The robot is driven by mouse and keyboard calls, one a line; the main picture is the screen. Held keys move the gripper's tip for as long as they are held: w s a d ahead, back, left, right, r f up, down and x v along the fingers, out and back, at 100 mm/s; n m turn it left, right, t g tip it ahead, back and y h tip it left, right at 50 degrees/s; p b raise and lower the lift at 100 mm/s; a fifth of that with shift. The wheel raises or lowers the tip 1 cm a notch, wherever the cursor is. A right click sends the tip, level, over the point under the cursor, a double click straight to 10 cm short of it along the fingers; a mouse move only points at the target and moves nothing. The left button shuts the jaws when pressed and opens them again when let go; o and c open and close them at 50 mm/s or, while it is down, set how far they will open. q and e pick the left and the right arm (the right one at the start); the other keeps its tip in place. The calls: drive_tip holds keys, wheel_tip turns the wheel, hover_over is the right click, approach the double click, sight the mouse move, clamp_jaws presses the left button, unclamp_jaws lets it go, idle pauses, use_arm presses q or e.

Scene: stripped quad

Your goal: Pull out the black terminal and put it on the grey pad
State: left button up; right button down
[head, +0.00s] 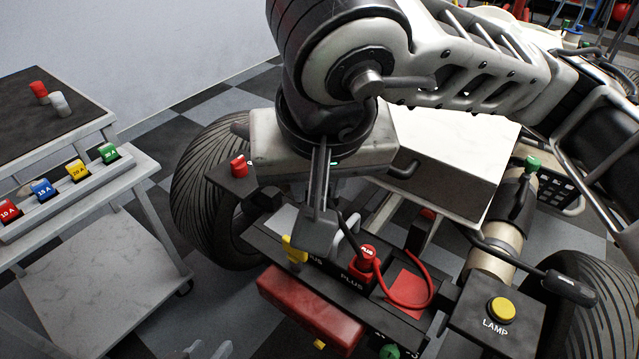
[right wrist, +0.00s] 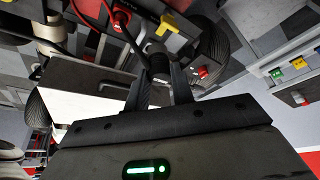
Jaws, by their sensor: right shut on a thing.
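My right gripper (head: 318,235) reaches down over the black deck at the front of the quad. In the right wrist view (right wrist: 160,85) its fingers are shut on the black terminal (right wrist: 160,66), whose black cable runs up and left. In the head view the fingers mostly hide this terminal, above the partly covered label ending in "US". I cannot tell whether it touches its post. A grey pad (head: 284,219) shows partly just left of the fingers.
A red PLUS terminal (head: 367,256) with a red cable stands close right, beside a red pad (head: 408,288). A yellow key (head: 294,249) stands close left of the fingers. A LAMP button (head: 502,310) is at right. A trolley (head: 80,200) holds coloured fuses.

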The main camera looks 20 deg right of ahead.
drive_tip(key=w+a+b, duration=0.1)
drive_tip(key=w, duration=1.2)
drive_tip(key=shift+w+b, duration=0.15)
drive_tip(key=shift+b, duration=0.2)
drive_tip(key=shift+w+a, duration=0.1)
drive_tip(key=w+p, duration=0.1)
drive_tip(key=w, duration=0.2)
drive_tip(key=shift+w+a, duration=0.1)
drive_tip(key=shift+w, duration=0.25)
